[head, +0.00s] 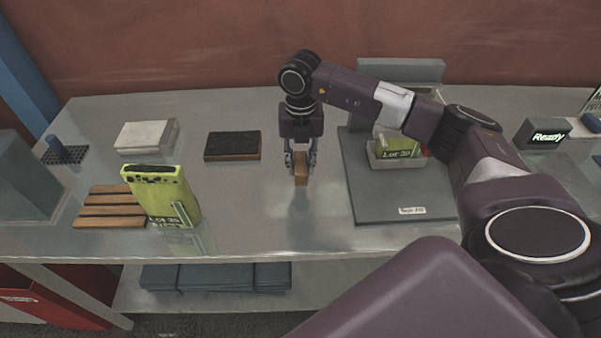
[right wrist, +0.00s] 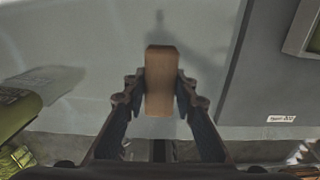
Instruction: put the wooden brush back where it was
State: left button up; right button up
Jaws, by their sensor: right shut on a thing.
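The wooden brush (head: 301,175) is a small brown block, held upright between the fingers of my right gripper (head: 300,158) over the middle of the table. It also shows in the right wrist view (right wrist: 160,82), with a finger on each side of it. Its bristles cannot be made out. A faint dark reflection lies below it on the table, and I cannot tell how large the gap is. My left gripper is not in view.
On the table (head: 262,225) stand a dark flat block (head: 232,146), a pale block (head: 146,136), a slatted wooden rack (head: 103,211) and a yellow-green bag (head: 160,194). At right is a grey platform (head: 375,200) bearing a tray (head: 395,162). Bare table surrounds the brush.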

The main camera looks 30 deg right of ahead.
notch_tip(320, 180, down, 5)
jog(key=shift+r+p, duration=0.1)
jog(key=shift+p, duration=0.55)
jog(key=shift+f, duration=0.25)
jog(key=shift+f, duration=0.15)
jog(key=o, duration=1)
